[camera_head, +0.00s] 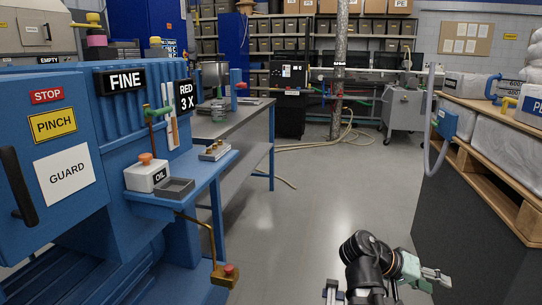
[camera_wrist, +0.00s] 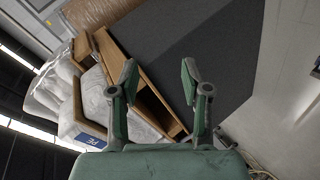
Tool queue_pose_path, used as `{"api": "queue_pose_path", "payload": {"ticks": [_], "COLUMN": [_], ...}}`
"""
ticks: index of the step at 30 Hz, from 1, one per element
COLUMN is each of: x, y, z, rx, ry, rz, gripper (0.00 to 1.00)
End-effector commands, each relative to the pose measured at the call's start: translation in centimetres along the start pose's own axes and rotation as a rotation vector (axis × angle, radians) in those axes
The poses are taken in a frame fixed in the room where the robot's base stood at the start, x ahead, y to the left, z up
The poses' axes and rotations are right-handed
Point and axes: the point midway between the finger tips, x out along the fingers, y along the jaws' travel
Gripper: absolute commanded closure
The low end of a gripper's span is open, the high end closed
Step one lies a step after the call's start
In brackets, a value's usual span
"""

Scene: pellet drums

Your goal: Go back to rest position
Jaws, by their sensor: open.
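My gripper (camera_head: 436,277) shows at the lower right of the head view, at the end of my dark folded arm, over the grey floor. In the wrist view my gripper (camera_wrist: 158,82) has its two green fingers spread apart. Nothing is between them. Beyond the fingers, the wrist view shows a wooden pallet (camera_wrist: 136,66) with wrapped white bags and a dark grey surface. The gripper touches nothing that I can see.
A dark block under a pallet (camera_head: 490,190) stands at right. The floor (camera_head: 320,215) between is clear, with a hose farther back.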

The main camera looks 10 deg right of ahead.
Motion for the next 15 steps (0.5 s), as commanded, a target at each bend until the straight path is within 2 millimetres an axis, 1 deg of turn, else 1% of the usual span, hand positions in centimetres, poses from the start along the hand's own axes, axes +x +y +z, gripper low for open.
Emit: {"api": "queue_pose_path", "payload": {"ticks": [1, 4, 8, 9, 11, 15], "x": [-0.3, -0.1, -0.2, -0.2, -0.2, -0.5], "y": [-1.1, -4.3, -8.4, -9.6, -11.3, -15.0], "z": [-0.2, 0.2, 1.4, 1.9, 2.8, 5.3], "rx": [-0.048, -0.133, -0.238, -0.269, -0.316, -0.418], "ry": [-0.003, -0.011, -0.027, -0.034, -0.045, -0.074], "rz": [-0.028, -0.089, -0.168, -0.193, -0.229, -0.314], "gripper": [0.53, 0.53, 0.53, 0.53, 0.53, 0.53]}}
